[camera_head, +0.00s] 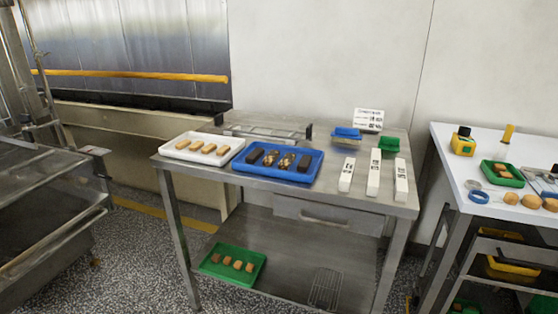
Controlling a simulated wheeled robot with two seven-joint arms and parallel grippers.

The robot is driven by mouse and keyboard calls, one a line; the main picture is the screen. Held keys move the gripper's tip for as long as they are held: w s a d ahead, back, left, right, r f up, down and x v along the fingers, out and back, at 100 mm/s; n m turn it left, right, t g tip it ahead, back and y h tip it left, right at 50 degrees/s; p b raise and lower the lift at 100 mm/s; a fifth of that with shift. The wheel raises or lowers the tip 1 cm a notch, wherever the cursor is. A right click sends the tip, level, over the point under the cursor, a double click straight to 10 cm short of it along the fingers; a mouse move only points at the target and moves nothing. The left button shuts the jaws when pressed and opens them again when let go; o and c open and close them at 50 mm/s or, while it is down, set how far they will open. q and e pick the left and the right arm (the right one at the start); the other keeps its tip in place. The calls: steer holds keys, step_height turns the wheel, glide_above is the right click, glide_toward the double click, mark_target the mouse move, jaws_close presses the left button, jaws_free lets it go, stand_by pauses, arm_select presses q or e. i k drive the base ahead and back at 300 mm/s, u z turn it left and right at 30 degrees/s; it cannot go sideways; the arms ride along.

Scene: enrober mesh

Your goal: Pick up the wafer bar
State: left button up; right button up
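Several tan bars (203,147), which look like wafer bars, lie in a row in a white tray (177,154) at the left of the steel table's top. I cannot tell which one the task means. A blue tray (241,168) right beside it holds dark bars (304,162) at its ends and brown bars with pale markings (287,161) between them. Smaller tan pieces (238,264) lie in a green tray (213,268) on the lower shelf. Neither of my grippers shows in the head view.
The steel table (345,205) also carries three white labelled strips (373,172), blue and green containers (389,144), a label card (368,119) and a metal frame (267,132). A white table (465,175) with small items stands right. Steel machinery (50,190) stands left.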

mark_target(288, 159)
steer(key=u, duration=0.85)
steer(key=i, duration=1)
steer(key=u, duration=0.15)
